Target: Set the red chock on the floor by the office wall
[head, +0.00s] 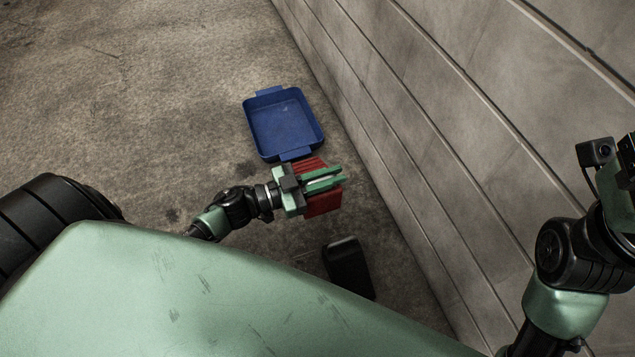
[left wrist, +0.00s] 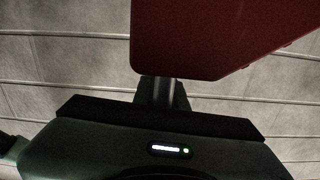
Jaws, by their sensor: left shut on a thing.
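The red chock (head: 322,203) is held in my left gripper (head: 328,181), which is shut on it. In the head view the gripper and chock are near the middle, between the blue tray and my body, left of the wall (head: 400,130). The fingers cover part of the chock. In the left wrist view the red chock (left wrist: 215,40) fills the upper right, with the panelled wall behind it. I cannot tell from these views whether the chock touches the floor. My right arm shows at the right edge of the head view, but its fingertips are not in view.
An empty blue tray (head: 262,136) with two handles lies on the floor just beyond the chock, near the wall. A black object (head: 347,266) is on the floor nearer my body, partly hidden by it. The concrete floor (head: 150,90) at left is clear.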

